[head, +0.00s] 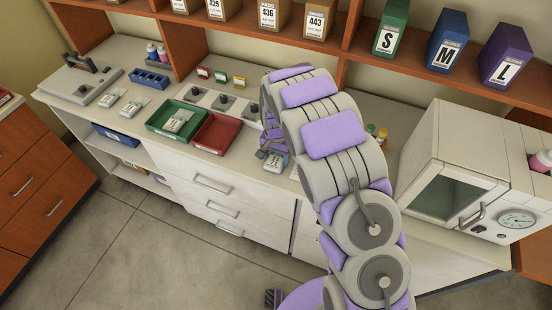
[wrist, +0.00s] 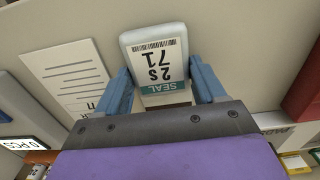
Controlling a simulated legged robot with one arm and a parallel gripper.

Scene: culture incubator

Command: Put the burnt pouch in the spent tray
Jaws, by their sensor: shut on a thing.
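My gripper (wrist: 161,88) is shut on a pale pouch (wrist: 155,55) in the wrist view, one blue finger on each side. Its label reads "SEAL 2S 71", upside down; no burn mark shows on the visible face. In the head view my gripper (head: 268,153) and the held pouch (head: 274,163) are near the counter's front edge, right of the red tray (head: 238,137). The red tray looks empty. The green tray (head: 154,129) beside it holds a pouch (head: 179,120). I cannot read which tray is the spent one.
Two more pouches (head: 131,107) lie on the counter at the left, near a grey sealer-like device (head: 84,82). A panel with dark knobs (head: 224,101) is behind the trays. An incubator (head: 455,170) stands at the right. A printed sheet (wrist: 68,72) lies beside the held pouch.

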